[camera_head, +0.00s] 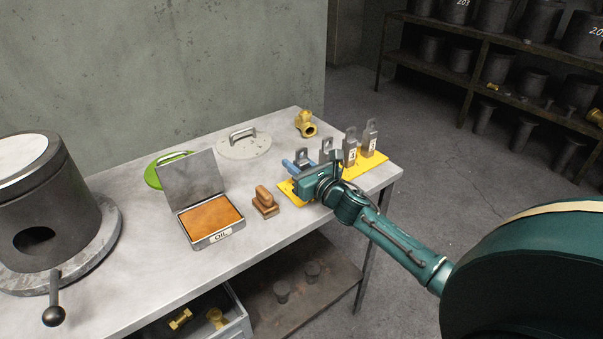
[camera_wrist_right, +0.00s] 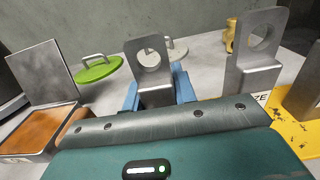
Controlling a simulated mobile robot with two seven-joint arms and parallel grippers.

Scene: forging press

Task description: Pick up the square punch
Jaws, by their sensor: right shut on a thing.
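Several grey metal punches with holed upper tabs stand in a row on a yellow base (camera_head: 352,171) near the table's right end. My right gripper (camera_head: 297,164) is at the left end of this row. In the right wrist view, its blue fingers (camera_wrist_right: 158,92) are shut on a metal punch (camera_wrist_right: 150,66), one on each side below the holed tab. This punch (camera_head: 302,156) looks upright. Its lower part and any label are hidden, so its shape cannot be told. A neighbouring punch (camera_wrist_right: 254,52) stands apart to its right. My left gripper is not in view.
Left of the yellow base are a wooden stamp (camera_head: 265,202) and an open metal box (camera_head: 210,220) marked OIL. Behind are a grey lid (camera_head: 245,147), a green lid (camera_head: 158,172) and a brass fitting (camera_head: 305,123). A dark cylinder (camera_head: 50,215) stands far left.

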